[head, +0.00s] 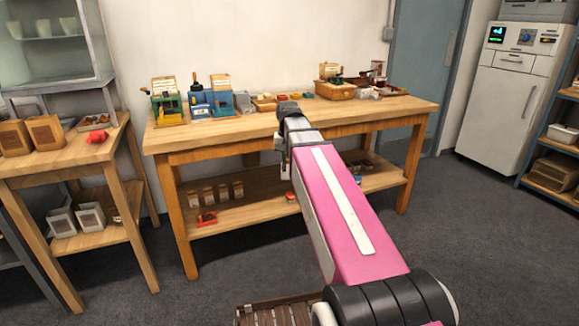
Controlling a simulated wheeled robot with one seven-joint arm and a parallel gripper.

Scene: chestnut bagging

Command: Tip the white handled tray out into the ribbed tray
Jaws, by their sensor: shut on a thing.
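My arm (343,225) reaches from the bottom right up towards the wooden workbench, its dark far end in front of the bench top. No gripper fingers show; they are out of sight behind the arm or outside the picture. I cannot make out the white handled tray. A brown slatted thing (272,318) is cut off by the bottom edge, left of my arm's black joint. It may be the ribbed tray, but too little shows to tell.
A side table (68,160) stands left, a white fridge (505,105) and shelf at right. The grey floor (470,240) is clear at right.

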